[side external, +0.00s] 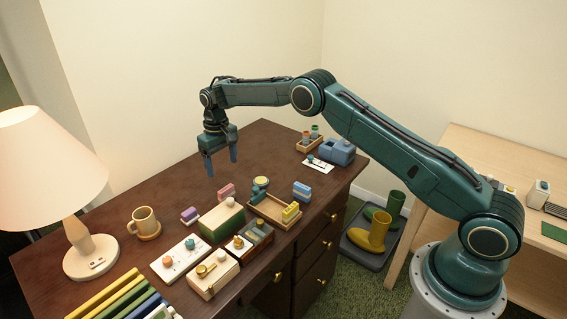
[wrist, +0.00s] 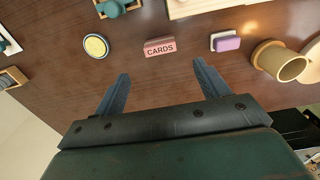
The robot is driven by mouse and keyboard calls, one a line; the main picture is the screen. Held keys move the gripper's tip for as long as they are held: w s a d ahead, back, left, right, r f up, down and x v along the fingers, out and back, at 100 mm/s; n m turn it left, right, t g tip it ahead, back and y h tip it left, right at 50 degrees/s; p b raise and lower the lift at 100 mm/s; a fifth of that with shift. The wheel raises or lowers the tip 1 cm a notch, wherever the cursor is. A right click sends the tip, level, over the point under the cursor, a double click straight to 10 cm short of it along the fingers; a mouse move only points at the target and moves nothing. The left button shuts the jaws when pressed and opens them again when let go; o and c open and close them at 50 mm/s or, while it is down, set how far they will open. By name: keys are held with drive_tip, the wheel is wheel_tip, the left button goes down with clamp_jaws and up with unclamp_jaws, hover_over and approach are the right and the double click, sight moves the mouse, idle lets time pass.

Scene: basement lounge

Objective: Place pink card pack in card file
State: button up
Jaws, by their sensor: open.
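The pink card pack (side external: 226,190), marked CARDS, stands on the dark desk; it also shows in the wrist view (wrist: 160,47). My gripper (side external: 222,167) is open and empty, in the air above the desk near the pack. In the wrist view the pack lies ahead of the gap between my fingertips (wrist: 161,72), not between them.
A purple pack (side external: 189,216) and mug (side external: 145,221) stand to the left. A round yellow-topped item (side external: 261,183) stands close to the right, a blue pack (side external: 302,190) farther right. A green box with a wooden lid (side external: 220,221) is in front.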

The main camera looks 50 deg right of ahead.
drive_tip(key=s+r+t, duration=0.1)
drive_tip(key=s+r, duration=0.8)
drive_tip(key=r, duration=0.4)
drive_tip(key=s+r+t, duration=0.2)
drive_tip(key=s+r, duration=0.6)
drive_tip(key=r, duration=0.5)
drive_tip(key=s+r+t, duration=0.1)
drive_tip(key=s+r, duration=0.3)
drive_tip(key=s, duration=1.1)
drive_tip(key=s+f, duration=0.2)
drive_tip(key=s, duration=0.5)
drive_tip(key=s+f+t, duration=0.1)
drive_tip(key=s+f, duration=0.2)
drive_tip(key=s, duration=0.5)
drive_tip(key=shift+f+t, duration=0.2)
drive_tip(key=shift+t, duration=0.1)
drive_tip(key=c, duration=0.7)
